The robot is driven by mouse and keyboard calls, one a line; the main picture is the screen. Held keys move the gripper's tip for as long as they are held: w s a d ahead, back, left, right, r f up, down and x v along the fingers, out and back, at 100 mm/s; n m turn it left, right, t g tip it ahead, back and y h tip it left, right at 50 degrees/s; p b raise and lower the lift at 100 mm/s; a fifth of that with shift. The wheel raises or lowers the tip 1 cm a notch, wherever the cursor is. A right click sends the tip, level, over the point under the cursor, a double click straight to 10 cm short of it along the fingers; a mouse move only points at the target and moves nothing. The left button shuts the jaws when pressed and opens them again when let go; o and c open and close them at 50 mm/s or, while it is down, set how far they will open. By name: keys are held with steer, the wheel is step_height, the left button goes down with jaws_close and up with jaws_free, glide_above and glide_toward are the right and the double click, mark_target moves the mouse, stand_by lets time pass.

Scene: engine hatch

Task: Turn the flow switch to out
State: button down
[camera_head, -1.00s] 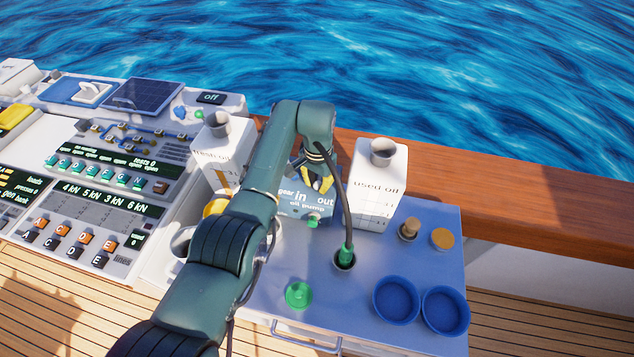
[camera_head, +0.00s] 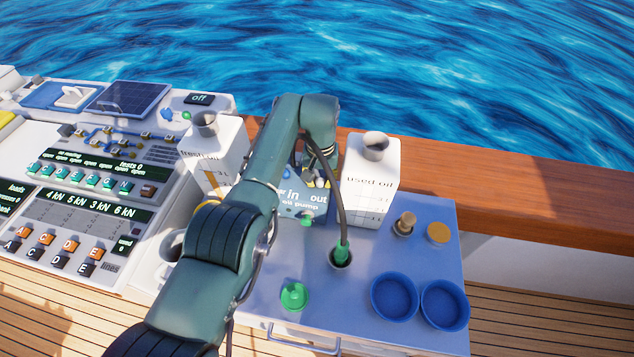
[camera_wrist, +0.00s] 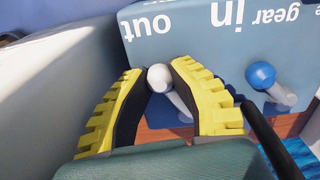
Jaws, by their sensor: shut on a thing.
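The flow switch is a white ball-ended lever (camera_wrist: 160,78) on the blue-grey oil pump box (camera_wrist: 190,45), by the upside-down words "out" and "in" in the wrist view. In that picture its ball leans up and left from its stem, towards the "out" side. My gripper (camera_wrist: 161,75) is shut on the ball, one yellow finger on each side. In the head view, the oil pump box (camera_head: 303,208) stands between two white canisters. My gripper (camera_head: 319,180) is at its top, partly hidden by my arm.
A blue-ended lever (camera_wrist: 262,75) sits beside the switch, near "gear". The used oil canister (camera_head: 372,185) stands close right, the fresh oil canister (camera_head: 215,150) left. A dark hose ends in a green plug (camera_head: 341,252).

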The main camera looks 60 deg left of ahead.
mark_target(321, 179)
steer(key=shift+w+f, duration=0.1)
stand_by(0.3)
steer(key=c, duration=0.8)
jaws_free()
steer(key=shift+w+d, duration=0.1)
steer(key=shift+c, duration=0.2)
step_height(321, 179, up, 12)
